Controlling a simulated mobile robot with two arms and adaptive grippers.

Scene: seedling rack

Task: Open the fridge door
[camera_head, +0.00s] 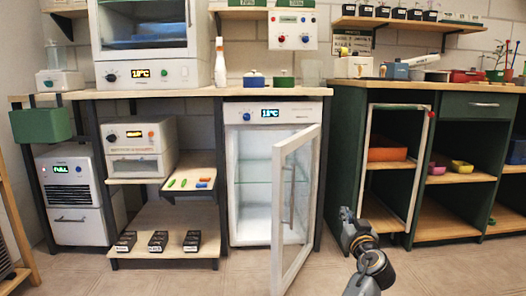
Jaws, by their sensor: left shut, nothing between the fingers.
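The small white fridge (241,140) stands under the counter in the middle, with a lit blue display on its top panel. Its glass door (278,210) stands open, swung out toward me from the hinge on the right side. A vertical handle (292,196) shows on the door. Inside, a glass shelf (258,182) is visible and the fridge looks empty.
An open green cabinet (345,150) with a white-framed front stands right of the fridge. Left of it is a shelf unit (165,256) with black boxes and a small white appliance (140,148). The floor (225,280) before the fridge is clear except for the door.

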